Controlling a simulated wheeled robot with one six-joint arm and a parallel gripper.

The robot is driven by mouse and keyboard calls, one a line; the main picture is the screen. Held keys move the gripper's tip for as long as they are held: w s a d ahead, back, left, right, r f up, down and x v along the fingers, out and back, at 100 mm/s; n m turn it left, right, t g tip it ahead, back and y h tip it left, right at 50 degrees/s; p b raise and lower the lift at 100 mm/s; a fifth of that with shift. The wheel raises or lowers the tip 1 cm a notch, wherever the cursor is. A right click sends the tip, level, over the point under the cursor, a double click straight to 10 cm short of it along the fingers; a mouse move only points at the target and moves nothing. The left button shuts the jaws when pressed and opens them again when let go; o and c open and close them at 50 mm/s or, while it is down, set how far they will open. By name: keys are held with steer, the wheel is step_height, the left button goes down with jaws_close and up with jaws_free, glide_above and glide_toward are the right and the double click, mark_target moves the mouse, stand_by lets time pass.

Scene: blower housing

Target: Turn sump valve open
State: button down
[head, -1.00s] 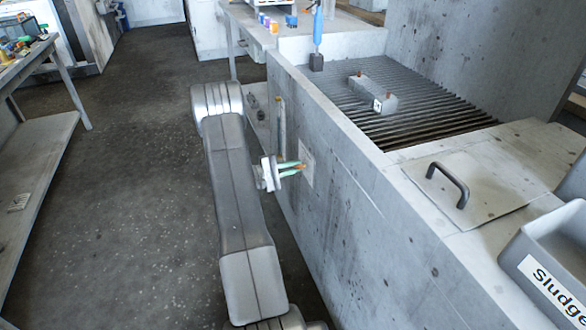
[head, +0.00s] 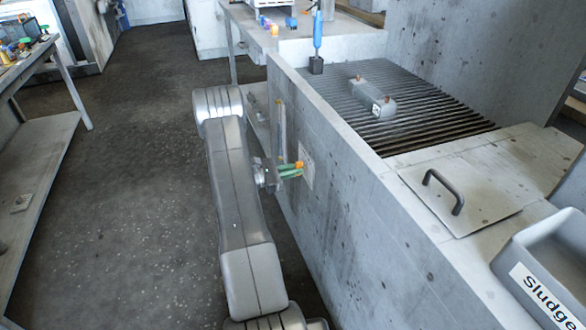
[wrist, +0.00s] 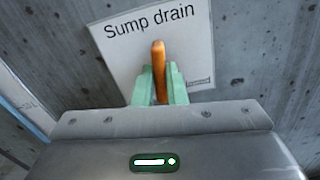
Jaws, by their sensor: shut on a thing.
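The sump valve shows as an orange handle (wrist: 159,72) in the wrist view, in front of a white plate labelled "Sump drain" (wrist: 150,35) on the concrete wall. My gripper (wrist: 160,85) has its two green fingers on either side of the handle, shut on it. The handle's tip stands out past the fingers. In the head view my gripper (head: 291,171) is at the side wall of the tank, and the orange handle (head: 299,164) shows at its fingertips. The valve body behind the handle is hidden.
The concrete tank wall (head: 350,205) runs along my arm's right side. Open floor (head: 130,200) lies left.

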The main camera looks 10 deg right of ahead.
steer(key=shift+n, duration=0.9)
steer(key=c, duration=1.5)
jaws_free()
steer(key=shift+o, duration=0.2)
steer(key=shift+p, duration=0.3)
steer(key=s+a, duration=0.2)
steer(key=a, duration=1.1)
steer(key=shift+s+a+p, duration=0.3)
steer(key=shift+s+p, duration=0.05)
steer(key=shift+p, duration=0.05)
steer(key=shift+d, duration=0.1)
